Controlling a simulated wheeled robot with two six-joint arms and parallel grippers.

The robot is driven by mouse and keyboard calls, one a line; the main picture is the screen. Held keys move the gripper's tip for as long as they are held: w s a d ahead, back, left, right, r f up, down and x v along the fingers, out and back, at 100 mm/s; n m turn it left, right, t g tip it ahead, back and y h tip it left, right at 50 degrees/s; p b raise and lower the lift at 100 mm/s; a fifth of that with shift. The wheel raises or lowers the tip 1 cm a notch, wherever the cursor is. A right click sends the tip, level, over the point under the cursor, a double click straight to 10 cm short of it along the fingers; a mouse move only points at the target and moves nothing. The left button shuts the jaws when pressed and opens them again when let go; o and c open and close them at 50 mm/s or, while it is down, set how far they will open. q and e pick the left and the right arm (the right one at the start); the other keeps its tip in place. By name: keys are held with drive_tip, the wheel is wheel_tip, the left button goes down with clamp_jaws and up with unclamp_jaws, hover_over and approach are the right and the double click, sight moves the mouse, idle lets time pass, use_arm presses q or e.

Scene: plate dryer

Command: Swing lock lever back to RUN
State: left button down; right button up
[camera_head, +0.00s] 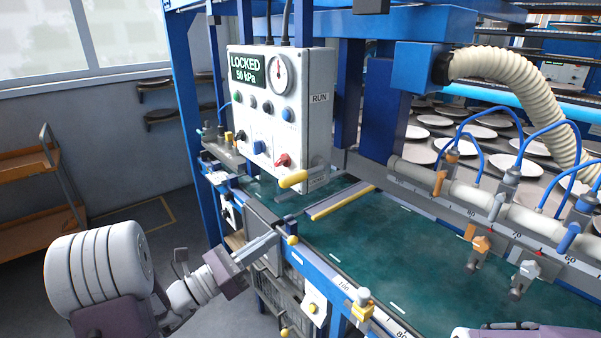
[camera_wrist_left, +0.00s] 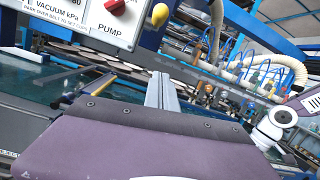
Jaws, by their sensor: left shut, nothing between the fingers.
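The lock lever has a yellow handle (camera_head: 293,180) low on the right side of the white control box (camera_head: 315,130). The handle sticks out toward the front, near a lower label too small to read; the RUN label (camera_head: 320,98) is higher on that side. The display (camera_head: 246,69) reads LOCKED, 50 kPa. The yellow handle end also shows at the top of the left wrist view (camera_wrist_left: 160,15). My left gripper (camera_head: 276,238) is shut and empty, below the handle and apart from it. Its fingers show in the left wrist view (camera_wrist_left: 161,90). My right gripper's fingers are not visible.
A green belt (camera_head: 390,245) lies right of the box, with a yellow bar (camera_head: 342,202) across it. A blue front rail (camera_head: 320,270) with yellow-knobbed fittings runs close to my left gripper. A red knob (camera_head: 283,160) is on the box front. Plates and hoses fill the back right.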

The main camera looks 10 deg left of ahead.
use_arm(q)
drive_tip(key=s+a+r+n+t+y, duration=0.1)
drive_tip(key=a, duration=0.2)
drive_tip(key=p, duration=0.3)
approach(304, 172)
drive_tip(key=w+d+f, duration=0.2)
drive_tip(key=w, duration=0.2)
drive_tip(key=shift+d, duration=0.15)
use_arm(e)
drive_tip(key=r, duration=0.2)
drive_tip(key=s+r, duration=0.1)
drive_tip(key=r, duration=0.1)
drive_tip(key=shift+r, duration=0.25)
use_arm(q)
drive_tip(key=shift+f, duration=0.1)
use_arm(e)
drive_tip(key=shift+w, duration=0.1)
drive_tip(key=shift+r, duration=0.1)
